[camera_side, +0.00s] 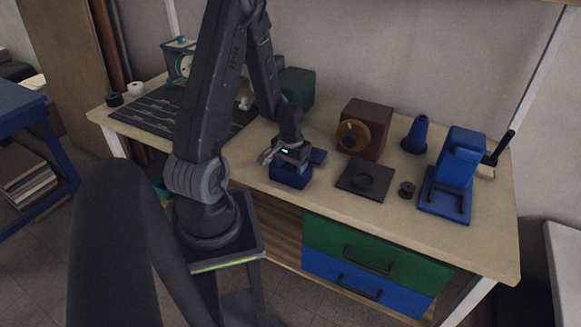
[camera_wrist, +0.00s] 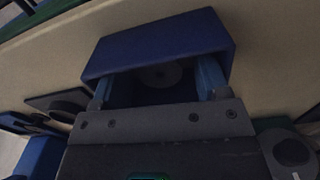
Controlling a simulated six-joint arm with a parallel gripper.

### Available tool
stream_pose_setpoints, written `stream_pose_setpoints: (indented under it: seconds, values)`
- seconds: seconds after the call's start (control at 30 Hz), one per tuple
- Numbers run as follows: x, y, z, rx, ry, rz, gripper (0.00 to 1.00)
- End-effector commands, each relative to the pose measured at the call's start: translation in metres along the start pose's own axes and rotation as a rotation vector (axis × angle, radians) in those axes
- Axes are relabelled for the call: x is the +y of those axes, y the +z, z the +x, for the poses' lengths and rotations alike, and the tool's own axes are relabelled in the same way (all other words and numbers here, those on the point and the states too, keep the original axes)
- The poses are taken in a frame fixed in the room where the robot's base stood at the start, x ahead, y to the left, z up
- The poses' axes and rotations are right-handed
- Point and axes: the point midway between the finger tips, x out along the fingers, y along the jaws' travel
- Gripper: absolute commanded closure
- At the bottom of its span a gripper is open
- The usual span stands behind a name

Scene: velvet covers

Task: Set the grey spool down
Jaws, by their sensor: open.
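A grey disc with a centre hole, which looks like the grey spool (camera_wrist: 160,74), lies inside a blue open box (camera_wrist: 150,45) in the wrist view. My gripper (camera_wrist: 157,86) is open, with its fingers at either side of the box opening and the spool between and below them. I cannot tell whether the fingers touch the spool. In the side view my gripper (camera_side: 290,158) is over the blue box (camera_side: 290,177) near the front edge of the table, and the spool is hidden there.
A dark plate with a round recess (camera_side: 364,181), a small dark spool (camera_side: 407,189) and a blue stand (camera_side: 453,178) are to the right. A brown box with a wheel (camera_side: 374,118) stands behind. A black mat (camera_side: 165,112) lies at left with black and white spools.

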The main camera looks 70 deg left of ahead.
Motion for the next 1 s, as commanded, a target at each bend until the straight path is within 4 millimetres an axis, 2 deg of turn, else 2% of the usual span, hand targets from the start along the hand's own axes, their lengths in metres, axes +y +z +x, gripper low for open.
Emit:
stream_pose_setpoints:
  seconds: [0.23,0.37,0.8,1.0]
  values:
    - [0.0,0.0,-0.002,0.002,0.0,0.0,0.32]
    - [0.0,-0.001,-0.013,0.004,-0.001,0.0,0.32]
    - [0.0,-0.001,-0.098,0.007,-0.001,0.0,0.32]
    - [0.0,0.0,-0.119,0.003,-0.001,0.0,0.32]
